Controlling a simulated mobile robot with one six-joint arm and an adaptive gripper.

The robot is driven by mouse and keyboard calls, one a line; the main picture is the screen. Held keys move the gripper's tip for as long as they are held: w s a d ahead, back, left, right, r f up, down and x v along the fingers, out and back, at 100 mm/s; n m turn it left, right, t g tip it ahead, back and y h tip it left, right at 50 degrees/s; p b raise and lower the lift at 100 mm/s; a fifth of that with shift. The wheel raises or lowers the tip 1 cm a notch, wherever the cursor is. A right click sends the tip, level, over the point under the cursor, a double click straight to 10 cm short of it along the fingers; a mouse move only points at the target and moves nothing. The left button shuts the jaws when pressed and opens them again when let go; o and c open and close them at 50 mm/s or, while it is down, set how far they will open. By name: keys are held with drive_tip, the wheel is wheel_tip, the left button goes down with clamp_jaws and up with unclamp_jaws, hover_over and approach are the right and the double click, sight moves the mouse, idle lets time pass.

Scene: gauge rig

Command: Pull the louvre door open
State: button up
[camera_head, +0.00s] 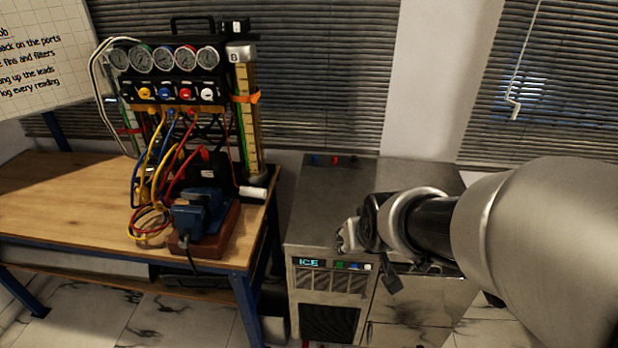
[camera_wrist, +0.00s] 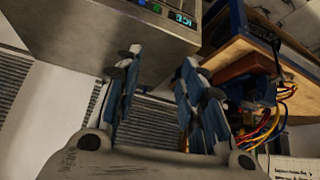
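The steel ice machine (camera_head: 375,210) stands right of the workbench. Its left front has a slatted louvre panel (camera_head: 330,281) under the lit ICE display, with a dark grille (camera_head: 329,322) below it. I cannot tell where the louvre door's edge or handle is; the panel looks shut. My gripper (camera_head: 347,238) is above the machine's front top edge, apart from the louvre. In the wrist view, my gripper (camera_wrist: 160,62) has its two blue-padded fingers spread with nothing between them.
The wooden workbench (camera_head: 70,195) at left holds a gauge rack (camera_head: 165,60), coloured hoses and a blue vise (camera_head: 200,212). Window blinds (camera_head: 330,80) hang behind. The tiled floor (camera_head: 185,322) before the bench is mostly clear.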

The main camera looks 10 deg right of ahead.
drive_tip(key=w+d+f+t, duration=0.1)
drive_tip(key=w+d+f, duration=0.2)
drive_tip(key=w+f, duration=0.65)
drive_tip(key=m+t+h+b, duration=0.2)
drive_tip(key=t+h, duration=0.1)
drive_tip(key=t, duration=0.2)
approach(364, 298)
drive_tip(key=b+x, duration=0.6)
drive_tip(key=x, duration=0.2)
drive_tip(key=shift+f, duration=0.15)
clamp_jaws()
